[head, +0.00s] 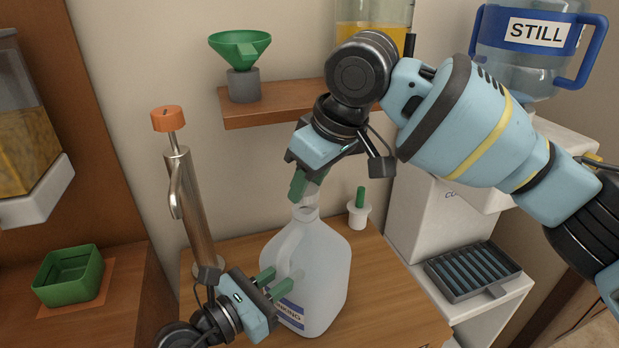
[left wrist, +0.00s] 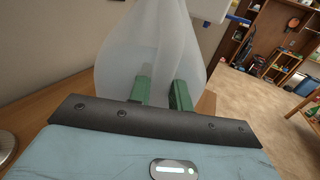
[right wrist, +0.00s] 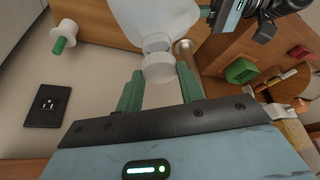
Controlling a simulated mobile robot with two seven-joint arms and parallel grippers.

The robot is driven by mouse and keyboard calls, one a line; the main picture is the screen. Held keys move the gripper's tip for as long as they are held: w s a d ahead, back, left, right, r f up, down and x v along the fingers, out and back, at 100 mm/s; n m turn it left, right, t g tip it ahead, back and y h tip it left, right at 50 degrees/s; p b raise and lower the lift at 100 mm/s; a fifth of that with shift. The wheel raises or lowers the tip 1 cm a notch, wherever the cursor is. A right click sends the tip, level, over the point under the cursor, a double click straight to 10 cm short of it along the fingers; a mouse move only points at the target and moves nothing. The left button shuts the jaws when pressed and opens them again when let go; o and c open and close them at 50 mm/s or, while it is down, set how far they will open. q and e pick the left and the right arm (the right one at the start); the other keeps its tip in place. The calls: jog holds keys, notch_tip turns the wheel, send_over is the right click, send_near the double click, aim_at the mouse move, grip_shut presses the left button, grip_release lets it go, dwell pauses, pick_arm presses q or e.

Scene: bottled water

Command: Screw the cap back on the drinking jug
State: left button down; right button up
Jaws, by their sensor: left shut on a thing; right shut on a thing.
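The drinking jug (head: 325,258) is a translucent white jug with a blue label, upright on the wooden stand. My left gripper (head: 280,284) is shut on the jug's lower side; its green fingers also show against the jug's body (left wrist: 150,50) in the left wrist view. My right gripper (head: 306,184) points down above the jug's neck (head: 306,213), shut on the white cap (right wrist: 159,70). In the right wrist view the cap sits between the green fingertips, in line with the jug's mouth. I cannot tell whether cap and neck touch.
A steel pump lever (head: 192,205) with an orange knob stands left of the jug. A white spool with a green peg (head: 359,212) is behind it to the right. A shelf with a green funnel (head: 240,46) is above; a grilled drip tray (head: 472,270) is at right.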

jog(key=shift+f, duration=0.1)
jog(key=shift+f, duration=0.8)
jog(key=shift+f, duration=0.55)
jog(key=shift+m, duration=0.3)
